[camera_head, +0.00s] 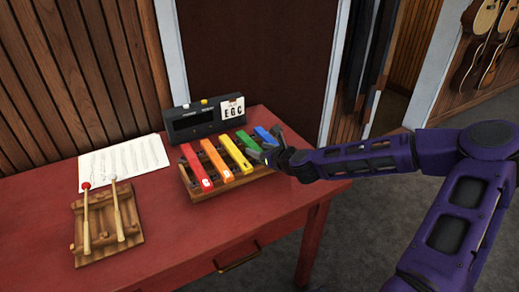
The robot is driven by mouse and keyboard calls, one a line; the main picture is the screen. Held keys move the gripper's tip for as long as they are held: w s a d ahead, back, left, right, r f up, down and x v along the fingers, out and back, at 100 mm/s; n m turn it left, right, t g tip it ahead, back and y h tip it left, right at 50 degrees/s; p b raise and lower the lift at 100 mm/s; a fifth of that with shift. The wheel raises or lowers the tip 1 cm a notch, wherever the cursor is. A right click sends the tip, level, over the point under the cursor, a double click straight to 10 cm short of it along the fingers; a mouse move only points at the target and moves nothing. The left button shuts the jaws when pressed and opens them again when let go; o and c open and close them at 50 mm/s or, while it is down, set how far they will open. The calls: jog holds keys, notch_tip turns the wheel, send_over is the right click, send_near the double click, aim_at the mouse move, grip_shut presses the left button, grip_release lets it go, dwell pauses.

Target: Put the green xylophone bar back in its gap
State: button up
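The xylophone (235,183) stands on the red table with its bars in a slanting row of red, orange, yellow, green and blue. The green bar (247,140) shows between the yellow bar (236,154) and the blue bar (264,137). It lies roughly in line with them. Its near end is hidden behind my gripper, so I cannot tell whether it is fully seated. My gripper (266,144) is at the right end of the xylophone, over the near ends of the green and blue bars. Its fingers look spread apart. I cannot tell whether they touch a bar.
Sheet music (124,160) lies at the back left. A wooden rack (104,251) with two mallets is at the front left. The table's front middle (195,232) is clear.

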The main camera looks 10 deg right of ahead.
jog(key=shift+o, duration=0.5)
